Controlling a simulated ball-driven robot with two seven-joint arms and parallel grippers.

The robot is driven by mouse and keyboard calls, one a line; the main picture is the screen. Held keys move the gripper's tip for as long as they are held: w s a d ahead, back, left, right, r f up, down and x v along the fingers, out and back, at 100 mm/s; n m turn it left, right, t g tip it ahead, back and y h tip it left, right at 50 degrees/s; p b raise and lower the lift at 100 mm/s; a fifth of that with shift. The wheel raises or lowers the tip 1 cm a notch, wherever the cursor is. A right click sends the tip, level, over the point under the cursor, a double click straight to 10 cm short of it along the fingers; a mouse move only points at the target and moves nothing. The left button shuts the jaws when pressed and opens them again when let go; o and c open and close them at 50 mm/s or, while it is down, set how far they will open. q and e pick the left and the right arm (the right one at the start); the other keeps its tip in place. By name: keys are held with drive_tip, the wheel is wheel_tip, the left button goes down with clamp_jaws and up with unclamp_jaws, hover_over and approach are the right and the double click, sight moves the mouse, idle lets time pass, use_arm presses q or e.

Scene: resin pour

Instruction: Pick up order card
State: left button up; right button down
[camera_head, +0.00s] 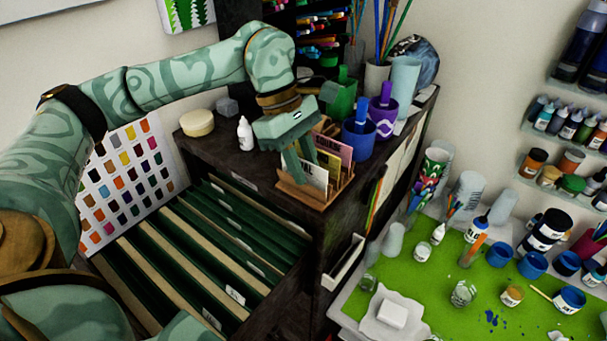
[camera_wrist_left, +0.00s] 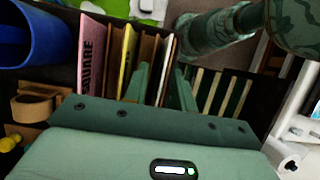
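A wooden card holder (camera_head: 317,196) stands at the front edge of the dark cabinet top. It holds a whitish card (camera_head: 314,175) at its left end, then a yellow card (camera_head: 330,163) and a pink card (camera_head: 336,150). The pink card (camera_wrist_left: 91,58), yellow card (camera_wrist_left: 127,58) and the whitish card's edge (camera_wrist_left: 166,68) also show in the left wrist view. Which one is the order card I cannot tell. My left gripper (camera_head: 299,168) points down at the holder's left end, its fingers apart on either side of the whitish card. My right gripper is out of view.
A blue cup (camera_head: 358,138), purple cup (camera_head: 382,115) and green cup (camera_head: 340,100) stand behind the holder. A white bottle (camera_head: 245,134) and round tub (camera_head: 197,123) stand to its left. An open file drawer (camera_head: 190,245) lies below left; a cluttered green mat (camera_head: 410,275) lies right.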

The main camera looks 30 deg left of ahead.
use_arm(q)
clamp_jaws()
drive_tip(key=shift+r, duration=0.1)
